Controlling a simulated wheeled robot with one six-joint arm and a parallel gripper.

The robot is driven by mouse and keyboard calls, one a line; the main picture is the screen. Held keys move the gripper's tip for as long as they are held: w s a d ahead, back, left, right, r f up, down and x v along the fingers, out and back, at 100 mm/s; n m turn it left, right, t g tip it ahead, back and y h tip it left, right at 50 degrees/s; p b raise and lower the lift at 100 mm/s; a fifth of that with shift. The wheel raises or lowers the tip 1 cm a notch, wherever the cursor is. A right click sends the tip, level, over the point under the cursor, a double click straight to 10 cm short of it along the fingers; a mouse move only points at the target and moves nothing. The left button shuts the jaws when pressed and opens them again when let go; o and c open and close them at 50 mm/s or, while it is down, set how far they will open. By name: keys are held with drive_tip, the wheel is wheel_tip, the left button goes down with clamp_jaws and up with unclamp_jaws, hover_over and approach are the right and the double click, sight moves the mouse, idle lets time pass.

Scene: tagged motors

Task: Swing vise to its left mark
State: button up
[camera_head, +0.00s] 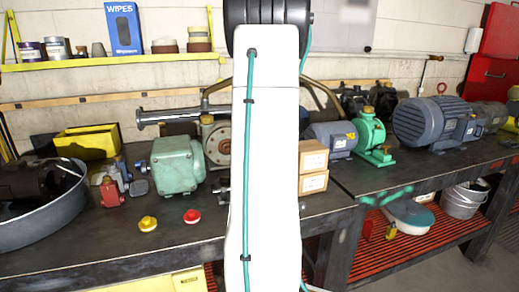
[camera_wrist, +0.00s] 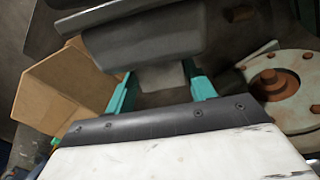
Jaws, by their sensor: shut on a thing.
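In the wrist view, my gripper (camera_wrist: 161,92) has its two teal fingers on either side of a grey metal part, which looks like part of the vise (camera_wrist: 145,42). The fingers are closed on this part, and its lower end sits between them. In the head view, my white arm stands upright in the middle and hides my gripper and most or all of the vise. I cannot make out a left mark in either view.
On the workbench (camera_head: 120,228), a green gearbox (camera_head: 176,165) and a rusty-hubbed flange (camera_head: 216,140) stand left of my arm. Cardboard boxes (camera_head: 313,170) are close on its right; a grey motor (camera_head: 330,138) and green pump (camera_head: 371,135) stand beyond. Yellow (camera_head: 148,223) and red (camera_head: 192,216) knobs lie near the front.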

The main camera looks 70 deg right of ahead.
drive_tip(key=shift+s, duration=0.15)
drive_tip(key=o, duration=1.4)
drive_tip(key=shift+s+d, duration=0.1)
drive_tip(key=shift+r, duration=0.35)
wheel_tip(320, 180, up, 7)
drive_tip(key=shift+r, duration=0.1)
